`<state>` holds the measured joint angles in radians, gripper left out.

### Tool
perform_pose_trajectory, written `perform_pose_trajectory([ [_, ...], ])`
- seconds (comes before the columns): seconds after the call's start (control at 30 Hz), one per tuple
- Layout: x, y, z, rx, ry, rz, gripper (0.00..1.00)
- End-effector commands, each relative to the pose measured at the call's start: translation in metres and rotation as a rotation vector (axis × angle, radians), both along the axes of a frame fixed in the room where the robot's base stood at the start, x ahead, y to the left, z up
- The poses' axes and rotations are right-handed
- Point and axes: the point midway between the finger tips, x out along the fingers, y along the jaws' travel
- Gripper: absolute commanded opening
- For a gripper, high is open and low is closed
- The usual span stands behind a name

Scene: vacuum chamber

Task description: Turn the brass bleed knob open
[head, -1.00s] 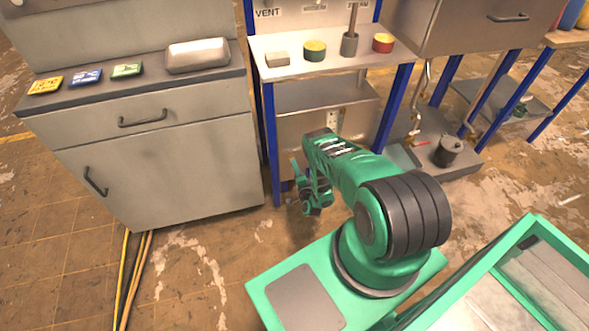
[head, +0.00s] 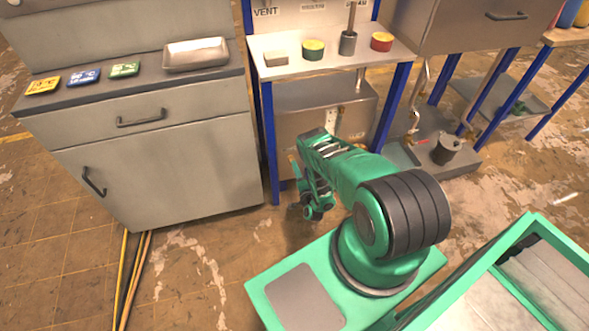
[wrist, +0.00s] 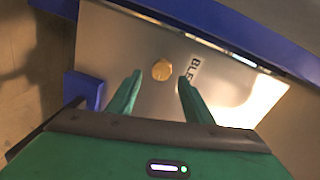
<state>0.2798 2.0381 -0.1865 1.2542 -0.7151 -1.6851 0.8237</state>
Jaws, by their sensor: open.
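The brass bleed knob (wrist: 161,70) is a round gold disc on a grey metal panel (wrist: 130,45) in the wrist view. Dark letters beginning "BLE" stand just right of it. My gripper (wrist: 158,78) is open, its two green fingers spread below and to either side of the knob in the picture. No contact with the knob shows. In the head view my green arm reaches down towards the grey box (head: 300,130) under the bench, and the knob is hidden there.
Blue bench legs (head: 268,140) flank the box, and a blue frame (wrist: 84,90) borders the panel in the wrist view. A grey cabinet (head: 160,170) stands at left. A small pot (head: 446,149) sits on a low shelf at right.

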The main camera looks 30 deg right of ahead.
Motion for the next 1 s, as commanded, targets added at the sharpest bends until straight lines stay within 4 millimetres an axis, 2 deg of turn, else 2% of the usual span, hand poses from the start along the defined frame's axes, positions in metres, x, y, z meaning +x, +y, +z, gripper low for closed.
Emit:
perform_pose_trajectory([
  [0.2, -0.041, 0.013, 0.001, -0.001, 0.005, 0.002, 0.47],
  [0.4, -0.066, 0.019, 0.003, -0.001, 0.004, -0.001, 0.47],
  [0.6, -0.075, 0.022, 0.004, 0.000, 0.002, 0.001, 0.47],
  [1.0, -0.075, 0.022, 0.004, 0.000, 0.002, 0.001, 0.47],
])
